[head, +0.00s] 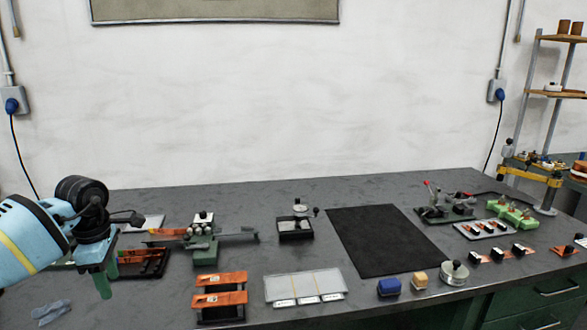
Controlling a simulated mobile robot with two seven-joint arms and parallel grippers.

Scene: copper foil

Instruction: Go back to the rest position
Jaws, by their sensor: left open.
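My left gripper (106,284) shows at the lower left in the head view, at the end of a light-blue arm. Its green fingers point down over the left part of the dark workbench (370,192). It is open, and I see nothing held in it. It is in front of a dark tray (152,262) with copper-coloured pieces, partly hiding its left side. I cannot tell whether the fingers touch the bench. My right gripper is not in view.
Copper-topped blocks (221,280), a clear-lidded case (304,287) and a green fixture (204,247) stand right of the gripper. A black mat (384,240) is bare. Small tools and a shelf rack fill the right.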

